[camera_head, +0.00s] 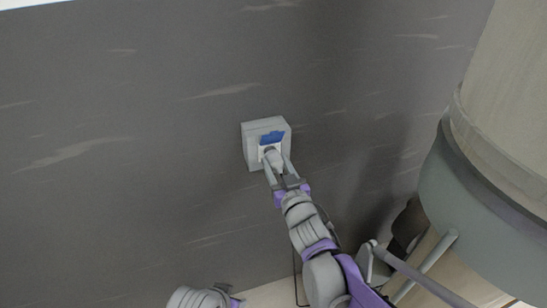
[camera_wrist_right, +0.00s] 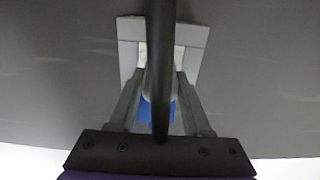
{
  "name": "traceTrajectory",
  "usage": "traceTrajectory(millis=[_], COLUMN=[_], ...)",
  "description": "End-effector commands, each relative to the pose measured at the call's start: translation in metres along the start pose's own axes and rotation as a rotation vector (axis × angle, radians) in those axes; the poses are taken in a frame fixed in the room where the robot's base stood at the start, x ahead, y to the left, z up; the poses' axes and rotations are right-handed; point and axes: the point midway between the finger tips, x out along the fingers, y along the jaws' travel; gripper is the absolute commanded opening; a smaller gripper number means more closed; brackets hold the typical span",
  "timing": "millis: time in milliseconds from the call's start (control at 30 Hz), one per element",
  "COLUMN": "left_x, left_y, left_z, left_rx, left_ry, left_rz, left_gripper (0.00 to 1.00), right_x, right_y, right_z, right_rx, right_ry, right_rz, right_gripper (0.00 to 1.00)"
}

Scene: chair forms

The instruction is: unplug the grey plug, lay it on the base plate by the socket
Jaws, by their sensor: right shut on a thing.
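The grey base plate (camera_head: 250,150) is a square block on the dark surface, with a white socket (camera_head: 263,152) on it. A blue patch (camera_head: 271,138) lies just above the socket in the head view. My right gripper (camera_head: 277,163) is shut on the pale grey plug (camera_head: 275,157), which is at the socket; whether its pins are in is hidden. In the right wrist view the base plate (camera_wrist_right: 195,36) is behind the fingers, and a dark cord-like bar (camera_wrist_right: 160,70) covers most of the plug. Part of my left arm shows at the bottom edge; its fingers are out of view.
A large rounded grey-green form (camera_head: 480,200) with a beige top fills the right side, close to my right arm. The dark surface (camera_head: 110,170) left of the base plate is clear.

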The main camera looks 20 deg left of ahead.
Motion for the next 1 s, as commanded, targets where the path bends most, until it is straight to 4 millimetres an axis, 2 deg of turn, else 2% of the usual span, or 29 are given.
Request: traceTrajectory(millis=[1000], left_x=[0.006], left_y=[0.0], left_z=[0.004], left_rx=[0.0], left_ry=[-0.002], left_rz=[0.0], left_gripper=[0.5], right_x=[-0.039], right_y=[0.0], right_z=[0.0], right_rx=[0.0], right_ry=[0.001], right_rz=[0.0], right_gripper=[0.0])
